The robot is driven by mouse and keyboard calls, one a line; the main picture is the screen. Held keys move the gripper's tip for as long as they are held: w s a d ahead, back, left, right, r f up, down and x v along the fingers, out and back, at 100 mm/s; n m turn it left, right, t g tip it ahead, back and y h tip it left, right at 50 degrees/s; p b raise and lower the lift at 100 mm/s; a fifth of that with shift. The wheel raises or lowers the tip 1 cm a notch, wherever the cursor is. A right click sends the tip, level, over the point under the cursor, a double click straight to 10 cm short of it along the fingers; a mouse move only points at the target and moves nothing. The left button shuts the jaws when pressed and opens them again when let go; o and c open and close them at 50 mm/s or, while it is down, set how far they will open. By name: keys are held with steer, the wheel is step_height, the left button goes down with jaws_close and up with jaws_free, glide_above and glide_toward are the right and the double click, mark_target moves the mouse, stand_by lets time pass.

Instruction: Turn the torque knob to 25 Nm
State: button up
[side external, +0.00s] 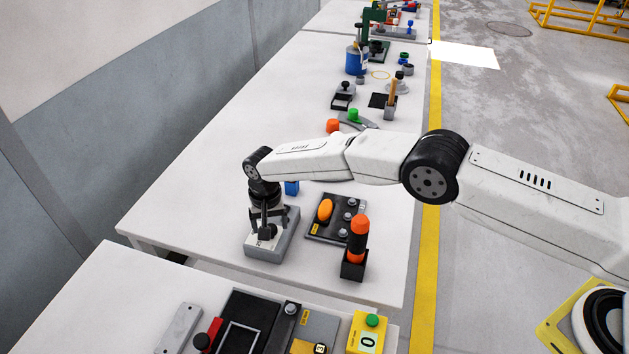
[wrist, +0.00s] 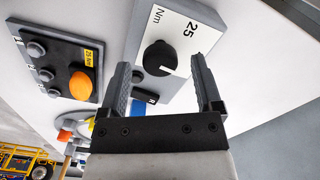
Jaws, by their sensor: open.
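In the wrist view the pointer line lies at the knob's lower right. In the side view the knob (side external: 265,233) stands on the box (side external: 283,240) at the table's near end. My gripper (side external: 267,214) points down over it with its fingers open. In the wrist view my gripper's (wrist: 160,64) fingertips are on either side of the knob, with gaps visible; contact is not clear.
A dark plate (side external: 318,232) with several grey studs and an orange oval piece (side external: 325,209) lies right of the box. An orange-and-black tool (side external: 358,240) stands in a black holder (side external: 354,265). A blue block (side external: 292,188) is behind the box. The table's left side is clear.

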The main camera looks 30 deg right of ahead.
steer(key=shift+f, duration=0.3)
jaws_close()
steer(key=shift+n, duration=0.4)
steer(key=n, duration=1)
steer(key=shift+n, duration=0.3)
stand_by(0.4)
